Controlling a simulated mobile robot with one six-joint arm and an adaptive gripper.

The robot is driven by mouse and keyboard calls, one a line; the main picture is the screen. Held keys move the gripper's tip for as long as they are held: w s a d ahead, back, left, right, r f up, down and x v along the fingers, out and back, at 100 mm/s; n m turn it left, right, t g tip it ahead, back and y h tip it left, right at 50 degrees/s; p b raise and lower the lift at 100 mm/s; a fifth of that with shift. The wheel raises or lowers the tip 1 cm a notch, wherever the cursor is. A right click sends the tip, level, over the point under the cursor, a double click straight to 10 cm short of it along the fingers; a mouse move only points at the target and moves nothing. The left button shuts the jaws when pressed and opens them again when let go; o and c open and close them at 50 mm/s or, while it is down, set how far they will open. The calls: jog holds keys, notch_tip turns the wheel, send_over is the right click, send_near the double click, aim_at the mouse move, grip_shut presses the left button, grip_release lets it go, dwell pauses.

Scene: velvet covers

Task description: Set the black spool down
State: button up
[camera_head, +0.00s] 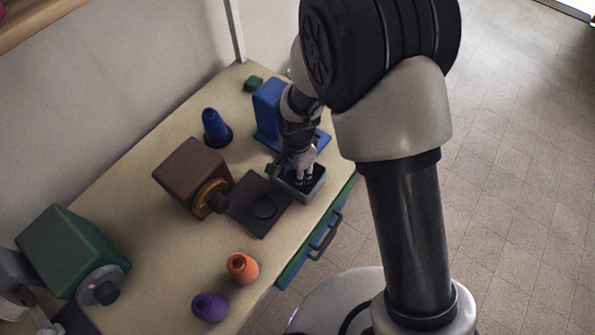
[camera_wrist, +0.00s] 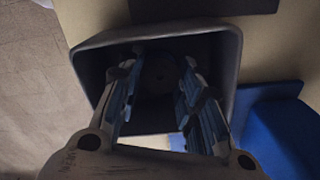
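My gripper (camera_head: 304,180) points down into a small grey open bin (camera_head: 317,190) near the table's right edge. In the wrist view both fingers (camera_wrist: 158,85) reach inside the bin (camera_wrist: 229,60), with a gap between them. The space between the fingers is very dark, and a faint dark shape shows there. I cannot make out whether it is the black spool or whether the fingers touch it. No black spool is clearly visible standing on the table.
A dark plate (camera_head: 247,213) and a brown machine (camera_head: 190,172) lie left of the bin. A blue stand (camera_head: 267,108) is behind it. Blue (camera_head: 215,128), orange (camera_head: 242,268) and purple (camera_head: 210,307) spools stand on the table. A green machine (camera_head: 70,250) is at left.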

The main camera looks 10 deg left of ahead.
jog(key=o, duration=0.5)
jog(key=shift+c, duration=0.2)
notch_tip(320, 180, up, 12)
jog(key=p, duration=0.4)
jog(key=shift+r, duration=0.15)
jog(key=s+d+r+n+t, duration=0.2)
jog(key=s+d+r+n, duration=0.1)
jog(key=d+r, duration=0.65)
jog(key=s+d+r+n+t, duration=0.1)
jog(key=s+d+r+n, duration=0.15)
jog(key=d+r, duration=0.65)
jog(key=s+d+r+n+t, duration=0.1)
jog(key=s+d+r+n, duration=0.2)
jog(key=s, duration=0.6)
jog(key=shift+s+d+r+t, duration=0.15)
jog(key=shift+d+r+t, duration=0.25)
jog(key=shift+d, duration=0.75)
